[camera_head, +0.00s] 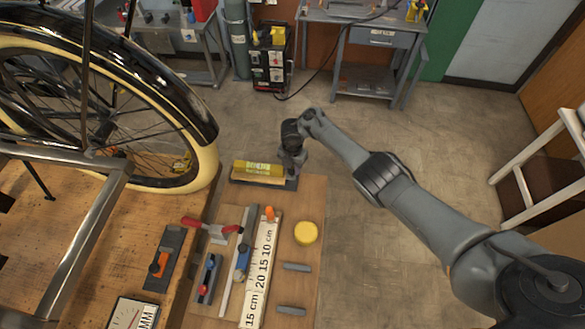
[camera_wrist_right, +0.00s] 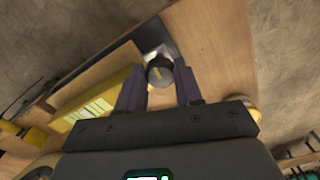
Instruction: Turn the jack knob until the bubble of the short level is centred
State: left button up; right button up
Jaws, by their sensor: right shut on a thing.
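My right gripper (camera_head: 290,168) points down at the back edge of the wooden board. In the right wrist view its two fingers (camera_wrist_right: 160,76) are closed on a round dark knob (camera_wrist_right: 159,72) with a pale mark on top, which I take for the jack knob. The head view hides the knob behind the gripper. A yellow bar with printing (camera_head: 258,168), seemingly the short level, lies just left of the gripper on a dark plate. It also shows in the right wrist view (camera_wrist_right: 92,112). I cannot make out its bubble. My left gripper is not in view.
The board (camera_head: 312,210) holds a white ruler (camera_head: 262,270), a yellow round disc (camera_head: 306,233), grey bars and red- and blue-handled tools. A bicycle wheel (camera_head: 110,110) and grey tube frame (camera_head: 90,225) stand at left.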

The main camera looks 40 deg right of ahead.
aim_at(292, 169)
jog(key=shift+n, duration=0.6)
jog(key=shift+r, duration=0.1)
jog(key=o, duration=1)
jog(key=shift+o, duration=0.2)
notch_tip(292, 169, up, 11)
jog(key=p, duration=0.3)
